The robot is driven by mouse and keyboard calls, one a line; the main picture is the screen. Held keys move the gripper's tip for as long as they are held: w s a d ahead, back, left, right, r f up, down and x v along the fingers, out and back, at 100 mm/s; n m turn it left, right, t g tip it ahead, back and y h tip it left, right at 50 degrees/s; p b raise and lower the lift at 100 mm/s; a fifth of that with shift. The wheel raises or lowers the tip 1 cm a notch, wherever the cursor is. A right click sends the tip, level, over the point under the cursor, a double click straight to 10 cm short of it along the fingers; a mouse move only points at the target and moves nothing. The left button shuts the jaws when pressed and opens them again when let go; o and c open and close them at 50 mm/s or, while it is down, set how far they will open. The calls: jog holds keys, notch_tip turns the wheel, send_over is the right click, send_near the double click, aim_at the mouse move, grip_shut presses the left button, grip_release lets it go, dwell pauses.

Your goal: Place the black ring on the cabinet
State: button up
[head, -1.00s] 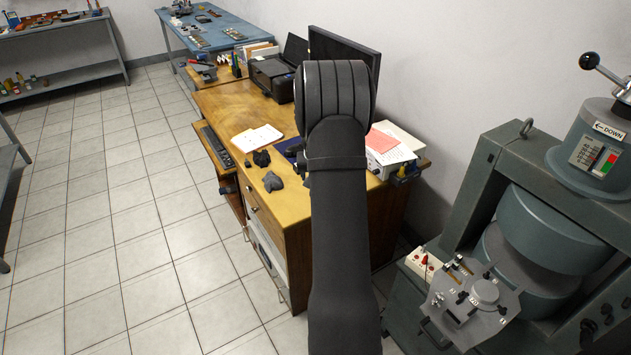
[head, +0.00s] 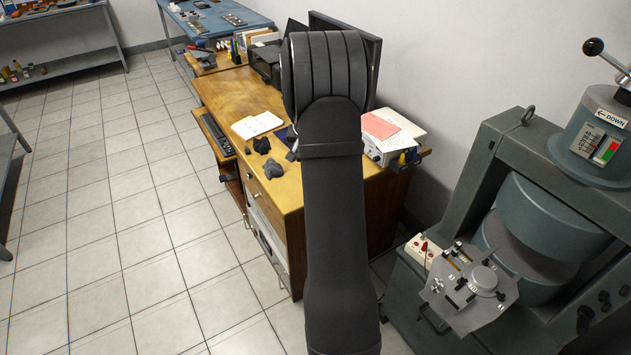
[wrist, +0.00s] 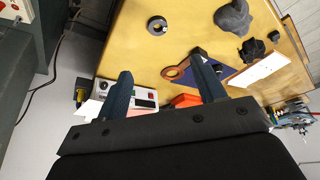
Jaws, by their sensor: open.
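A small black ring (wrist: 157,25) lies flat on the wooden top in the wrist view, with a light spot on its edge. In the head view it is hidden, probably behind my arm. My gripper (wrist: 162,65) is open and empty, its two dark fingers apart. In the wrist image the ring is above the gap between the fingertips, clear of both. The wooden cabinet-like desk (head: 290,205) with drawers stands in the middle of the head view. My gripper is hidden there behind my arm.
Dark lumps (head: 265,167), an open book (head: 257,125) and a white box with papers (head: 390,140) are on the desk. An orange-brown loop-shaped thing (wrist: 176,72) lies near the right finger. A large green-grey machine (head: 540,230) stands at right. Floor at left is clear.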

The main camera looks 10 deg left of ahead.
jog(key=shift+m, duration=0.3)
jog(key=x, duration=1.1)
jog(key=shift+x, duration=2.8)
jog(key=shift+s+d, duration=0.15)
jog(key=shift+d, duration=0.05)
jog(key=shift+c, duration=0.4)
jog(key=c, duration=1.1)
